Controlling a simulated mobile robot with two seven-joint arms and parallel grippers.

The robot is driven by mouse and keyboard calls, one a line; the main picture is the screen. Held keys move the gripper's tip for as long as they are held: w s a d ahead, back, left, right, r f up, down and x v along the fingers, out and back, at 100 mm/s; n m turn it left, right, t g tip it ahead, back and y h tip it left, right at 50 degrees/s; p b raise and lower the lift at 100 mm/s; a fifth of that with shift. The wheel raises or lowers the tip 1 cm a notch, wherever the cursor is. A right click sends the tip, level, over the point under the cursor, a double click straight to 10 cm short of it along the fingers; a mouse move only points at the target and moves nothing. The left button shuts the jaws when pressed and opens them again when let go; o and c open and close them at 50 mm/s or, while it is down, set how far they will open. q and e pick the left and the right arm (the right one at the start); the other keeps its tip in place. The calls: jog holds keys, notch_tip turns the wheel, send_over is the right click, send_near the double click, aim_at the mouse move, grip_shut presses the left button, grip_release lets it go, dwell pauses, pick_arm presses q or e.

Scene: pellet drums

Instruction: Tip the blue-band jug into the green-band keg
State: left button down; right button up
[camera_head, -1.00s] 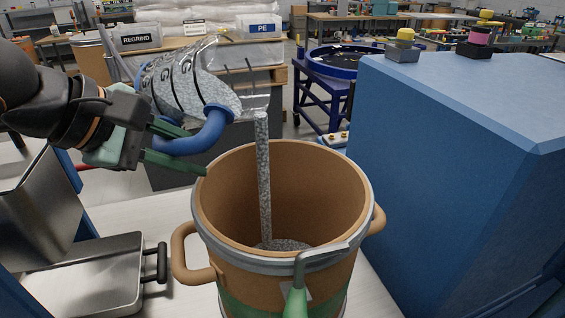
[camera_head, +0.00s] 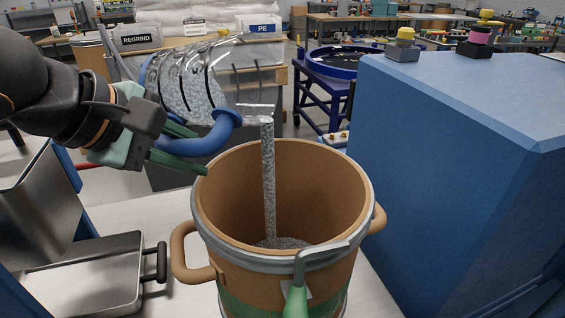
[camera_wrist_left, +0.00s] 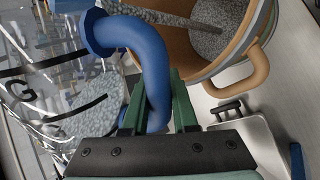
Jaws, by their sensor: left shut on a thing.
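The clear jug (camera_head: 200,82) with a blue handle and blue band is tilted, its mouth to the right. Grey pellets inside it pour as a stream (camera_head: 268,180) into the green-band keg (camera_head: 350,180), a brown open drum with a grey rim and a green band low on its side. Grey pellets lie at the keg's bottom. My left gripper (camera_head: 190,150) is shut on the jug's blue handle (camera_head: 208,138), left of the keg and above its rim. In the left wrist view, the gripper (camera_wrist_left: 160,105) closes around the blue handle (camera_wrist_left: 145,55). My right gripper is not in view.
A large blue cabinet (camera_head: 460,150) stands close on the keg's right. A metal lidded box (camera_head: 85,275) with a black handle lies at the lower left. Behind are bins labelled REGRIND (camera_head: 138,40) and PE (camera_head: 262,28), and a round blue stand (camera_head: 335,62).

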pick_arm(q)
jog(key=shift+d, duration=0.25)
dwell(0.3)
jog(key=shift+a+f+m+t+y+b, duration=0.15)
jog(key=shift+m+t+y+b, duration=0.25)
jog(key=shift+y, duration=0.25)
jog(key=shift+a+f+m+t+y+b, duration=0.1)
jog(key=shift+m+t+y+b, duration=0.25)
jog(key=shift+y, duration=0.3)
dwell(1.1)
